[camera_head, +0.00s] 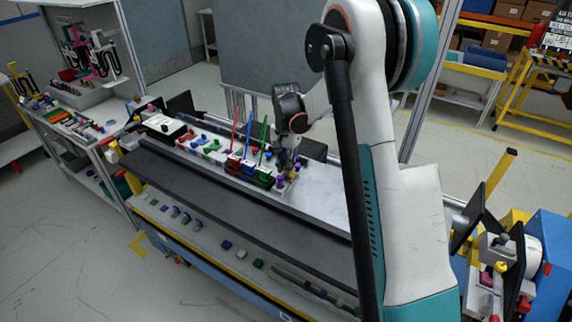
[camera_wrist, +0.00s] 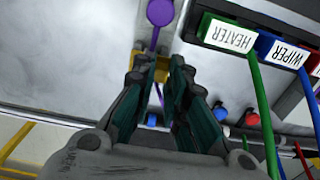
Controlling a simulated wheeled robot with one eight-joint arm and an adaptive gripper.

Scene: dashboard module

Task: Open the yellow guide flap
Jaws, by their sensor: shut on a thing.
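In the wrist view, the yellow guide flap (camera_wrist: 163,61) shows as a small yellow piece at my fingertips, partly hidden by them. My gripper (camera_wrist: 165,68) is shut on it, with its two dark green fingers on either side. A purple knob (camera_wrist: 160,12) on a thin purple stem stands just beyond the fingertips. In the head view, my gripper (camera_head: 287,160) is low at the right end of the module board. The flap cannot be made out clearly there.
Beside my fingers are the green HEATER connector (camera_wrist: 229,37) and the blue WIPER connector (camera_wrist: 284,52), with upright coloured cables. Small blue and red pegs sit below them. In the head view, the light table surface (camera_head: 322,190) right of the board is clear.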

